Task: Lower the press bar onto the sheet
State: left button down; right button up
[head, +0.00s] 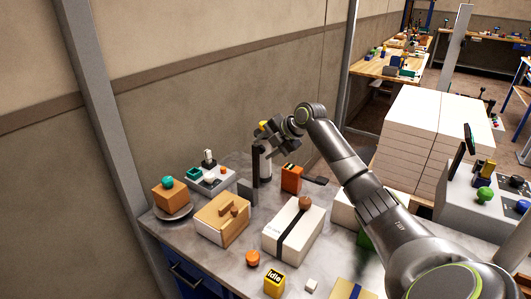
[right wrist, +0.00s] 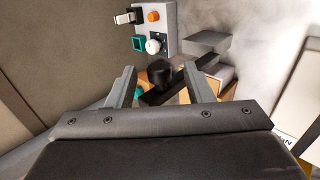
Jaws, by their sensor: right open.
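The press bar (head: 256,165) is a dark bar standing upright beside a grey block (head: 246,188) at the back of the bench. In the right wrist view the dark bar (right wrist: 180,86) runs slantwise, with a round black knob (right wrist: 160,70) at its end. My right gripper (head: 268,142) is over the top of the bar. In its wrist view the open fingers (right wrist: 160,76) stand on either side of the knob; I cannot tell whether they touch it. I cannot make out the sheet. My left gripper is not in view.
A control box (head: 211,181) and a wooden box (head: 222,220) stand to the left. Tall white stacks (head: 430,130) rise behind the bench at right.

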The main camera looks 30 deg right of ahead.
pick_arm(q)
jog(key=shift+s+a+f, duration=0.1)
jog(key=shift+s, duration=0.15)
pick_arm(e)
jog(key=shift+a, duration=0.1)
jog(key=shift+f, duration=0.1)
grip_shut()
jog(key=shift+a, duration=0.15)
